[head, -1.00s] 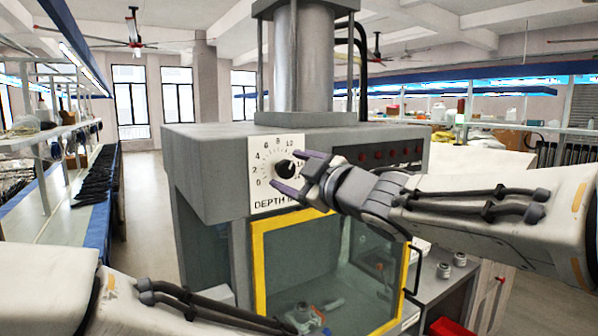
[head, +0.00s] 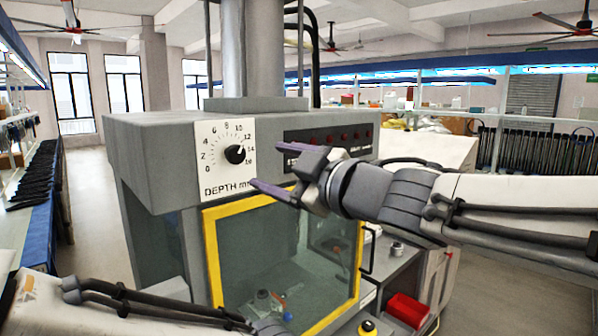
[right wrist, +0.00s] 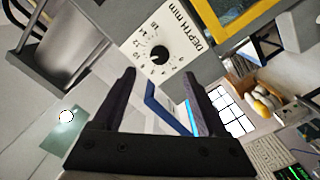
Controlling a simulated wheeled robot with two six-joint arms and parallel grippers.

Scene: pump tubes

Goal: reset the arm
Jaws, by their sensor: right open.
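My right gripper (head: 268,165) is open and empty, in front of the grey machine (head: 150,150). Its two purple-grey fingers point left, a little right of the white dial plate (head: 212,170) marked DEPTH mm. The black knob (head: 235,154) on this plate is clear of the fingers, its pale mark toward about 14. In the right wrist view the jaws (right wrist: 159,75) stand apart with nothing between them, and the knob (right wrist: 159,53) shows beyond them. My left arm comes in at the bottom left; its fingers are outside the picture.
Below the dial is a yellow-framed window (head: 212,260) with small parts inside, too small to make out. A red bin (head: 407,309) stands at the lower right. A blue-edged bench (head: 45,195) runs along the left, with open floor beside it.

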